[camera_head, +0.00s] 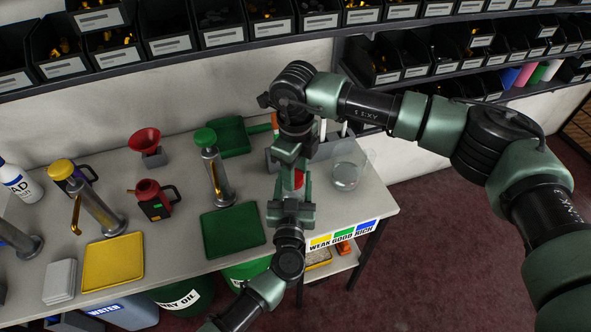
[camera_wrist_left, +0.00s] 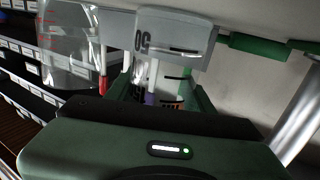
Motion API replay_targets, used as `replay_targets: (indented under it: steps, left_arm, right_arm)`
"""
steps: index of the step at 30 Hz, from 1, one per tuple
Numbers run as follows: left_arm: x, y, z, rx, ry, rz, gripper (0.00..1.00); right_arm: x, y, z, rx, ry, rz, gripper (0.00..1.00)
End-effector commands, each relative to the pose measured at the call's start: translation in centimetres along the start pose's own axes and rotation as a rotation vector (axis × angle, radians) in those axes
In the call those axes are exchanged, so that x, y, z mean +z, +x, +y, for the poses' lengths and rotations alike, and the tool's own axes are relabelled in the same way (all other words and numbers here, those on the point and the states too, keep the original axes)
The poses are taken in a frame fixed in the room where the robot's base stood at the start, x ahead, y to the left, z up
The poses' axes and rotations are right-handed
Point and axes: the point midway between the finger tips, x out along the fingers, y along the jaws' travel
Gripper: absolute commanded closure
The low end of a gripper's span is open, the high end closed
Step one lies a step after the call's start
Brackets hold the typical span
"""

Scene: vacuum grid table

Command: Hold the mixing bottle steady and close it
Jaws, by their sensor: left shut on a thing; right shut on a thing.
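The mixing bottle is mostly hidden between my two grippers in the head view; a small red part (camera_head: 298,180) shows there, and I cannot tell if it is the cap. My left gripper (camera_head: 291,198) comes from the front and is shut on the bottle's body. In the left wrist view a pale cylinder with dark tick marks (camera_wrist_left: 174,84) stands between its fingers. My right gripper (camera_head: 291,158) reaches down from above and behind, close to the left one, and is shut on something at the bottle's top. Whether the cap is seated is hidden.
A clear beaker (camera_head: 346,172) stands close to the right of the grippers. Green tray (camera_head: 233,230), yellow tray (camera_head: 113,262) and pump dispensers (camera_head: 217,178) are to the left. The table's front edge is near.

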Motion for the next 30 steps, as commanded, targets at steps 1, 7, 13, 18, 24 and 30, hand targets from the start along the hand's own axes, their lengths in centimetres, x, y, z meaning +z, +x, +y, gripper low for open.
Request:
replay_targets:
  steps: [1,7,13,18,24,30]
  left_arm:
    - [0.06,-0.02,-0.01,0.0,0.0,-0.001,1.0]
    - [0.07,-0.02,-0.02,0.0,0.0,-0.001,1.0]
    - [0.08,-0.03,-0.02,0.0,0.0,-0.001,1.0]
    - [0.08,-0.03,-0.01,0.0,0.0,-0.001,1.0]
    - [0.08,-0.03,-0.01,0.0,0.0,-0.002,1.0]
    - [0.09,-0.04,-0.01,0.0,0.0,-0.002,1.0]
  right_arm:
    - [0.03,-0.03,0.06,0.0,0.11,-0.001,0.94]
    - [0.12,0.02,0.29,0.0,0.601,-0.001,0.94]
    - [0.34,0.03,0.46,0.001,1.095,-0.001,0.94]
    - [0.53,0.06,0.51,0.002,1.52,0.0,0.94]
    - [0.77,0.07,0.42,0.003,2.023,-0.001,0.94]
    - [0.96,0.13,0.27,0.004,2.526,-0.001,0.94]
